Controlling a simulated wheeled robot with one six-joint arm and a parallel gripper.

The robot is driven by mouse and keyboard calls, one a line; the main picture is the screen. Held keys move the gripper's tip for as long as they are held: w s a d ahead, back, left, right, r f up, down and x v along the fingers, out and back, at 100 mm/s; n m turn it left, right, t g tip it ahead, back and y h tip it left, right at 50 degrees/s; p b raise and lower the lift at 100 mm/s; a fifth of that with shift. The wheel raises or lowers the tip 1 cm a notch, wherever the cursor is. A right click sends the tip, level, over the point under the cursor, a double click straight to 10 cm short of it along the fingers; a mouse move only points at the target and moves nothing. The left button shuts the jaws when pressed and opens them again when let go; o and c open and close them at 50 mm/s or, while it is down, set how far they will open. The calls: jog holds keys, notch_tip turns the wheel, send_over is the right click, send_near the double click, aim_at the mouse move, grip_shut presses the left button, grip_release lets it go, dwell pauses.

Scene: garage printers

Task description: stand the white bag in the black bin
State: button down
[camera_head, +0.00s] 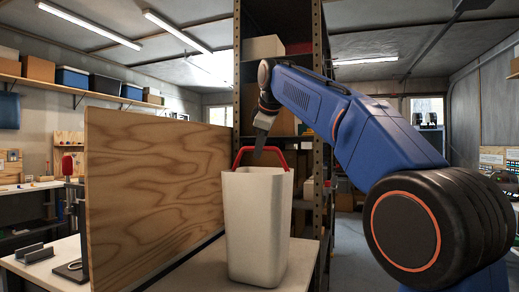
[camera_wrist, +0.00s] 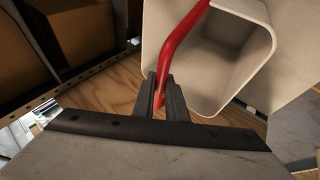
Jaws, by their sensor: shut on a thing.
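The white bag (camera_head: 257,225) is upright, open-topped and tapered, with a red handle (camera_head: 246,150) arching over its mouth. It stands over the pale table (camera_head: 210,272) in the head view. I cannot tell whether its base touches the table. My gripper (camera_head: 260,147) is above the mouth and shut on the red handle. In the wrist view, the fingers (camera_wrist: 159,95) pinch the handle (camera_wrist: 178,45), and the bag's opening (camera_wrist: 240,60) is beyond them to the right; its inside looks empty. I cannot make out a black bin in either view.
An upright wooden panel (camera_head: 150,190) stands on the table just left of the bag. A tall metal shelf rack (camera_head: 317,110) with boxes rises behind it.

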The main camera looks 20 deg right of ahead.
jog(key=shift+f, duration=0.1)
jog(key=c, duration=1.8)
grip_release()
jog(key=shift+o, duration=0.2)
jog(key=v, duration=1.2)
jog(key=shift+s, duration=0.1)
